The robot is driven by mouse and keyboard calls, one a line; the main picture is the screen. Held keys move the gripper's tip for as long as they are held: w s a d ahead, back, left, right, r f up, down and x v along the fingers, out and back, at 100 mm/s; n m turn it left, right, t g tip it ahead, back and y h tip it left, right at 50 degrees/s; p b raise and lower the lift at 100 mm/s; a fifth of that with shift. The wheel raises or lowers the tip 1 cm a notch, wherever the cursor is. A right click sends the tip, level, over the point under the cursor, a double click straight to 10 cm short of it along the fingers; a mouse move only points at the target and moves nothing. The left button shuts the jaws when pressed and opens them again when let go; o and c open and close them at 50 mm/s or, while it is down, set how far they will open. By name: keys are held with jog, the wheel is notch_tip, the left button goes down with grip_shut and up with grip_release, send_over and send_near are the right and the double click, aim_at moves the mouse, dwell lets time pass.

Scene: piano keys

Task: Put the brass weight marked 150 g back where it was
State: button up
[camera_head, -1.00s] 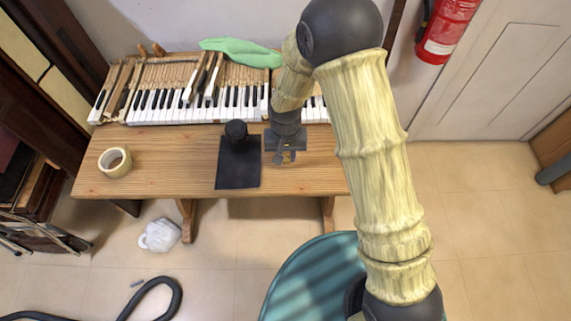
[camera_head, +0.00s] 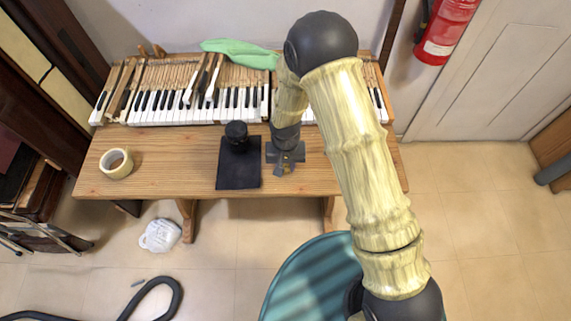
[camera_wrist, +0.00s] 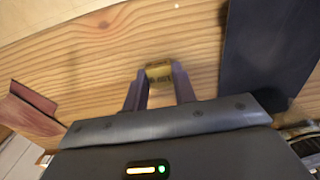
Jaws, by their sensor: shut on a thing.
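The brass weight (camera_wrist: 158,72) is a small gold block between my gripper's fingertips in the wrist view. My gripper (camera_wrist: 157,80) is shut on it, just over or at the wooden tabletop. I cannot tell whether the weight touches the wood, and I cannot read its marking. In the head view my gripper (camera_head: 287,168) is over the bench (camera_head: 180,170), right of a black plate; only a speck of brass shows at its tips.
A black flat plate (camera_head: 238,176) lies left of my gripper, with a black round-topped object (camera_head: 236,135) at its back. Piano keys (camera_head: 190,108) line the back, with a green cloth (camera_head: 240,50) behind. Bare wood lies in between.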

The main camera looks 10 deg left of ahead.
aim_at(286, 168)
jog(key=shift+f, duration=0.2)
jog(key=o, duration=1.1)
jog(key=shift+c, duration=0.2)
notch_tip(286, 168, up, 12)
jog(key=b, duration=0.1)
jog(key=shift+r, duration=0.2)
